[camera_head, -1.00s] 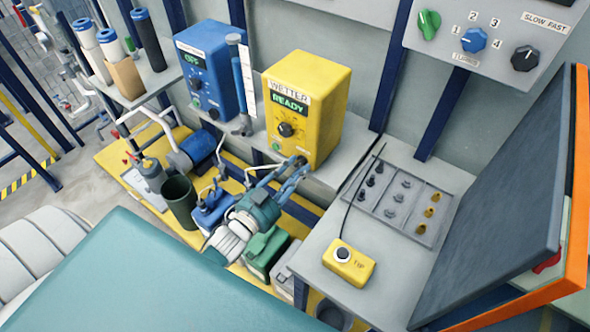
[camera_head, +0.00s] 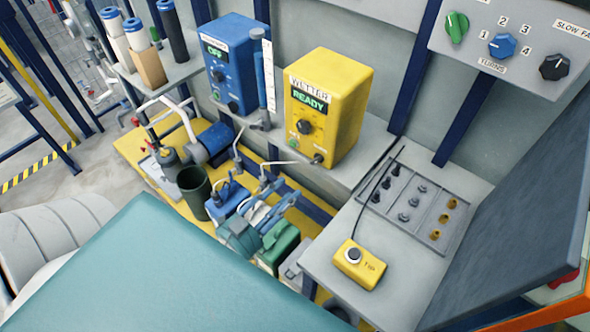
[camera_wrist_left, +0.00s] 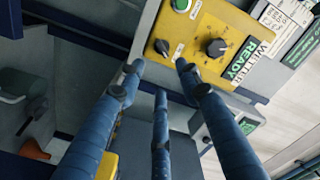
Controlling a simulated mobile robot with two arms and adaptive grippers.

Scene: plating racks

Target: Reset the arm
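My left gripper (camera_head: 285,195) has blue fingers and a teal wrist. It is below and in front of the yellow wetter box (camera_head: 325,112), whose display reads READY. In the left wrist view, the three blue fingers (camera_wrist_left: 160,74) are spread apart with nothing between them. The wetter box (camera_wrist_left: 205,45) lies past the fingertips in that view, with its green button, dark knobs and READY display. I cannot tell whether a fingertip touches it. My right gripper is in neither view.
A blue box (camera_head: 232,62) reading OFF stands left of the wetter. A yellow button box (camera_head: 358,266) and grey rack (camera_head: 415,205) sit on the right bench. A dark panel (camera_head: 515,210) leans at right.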

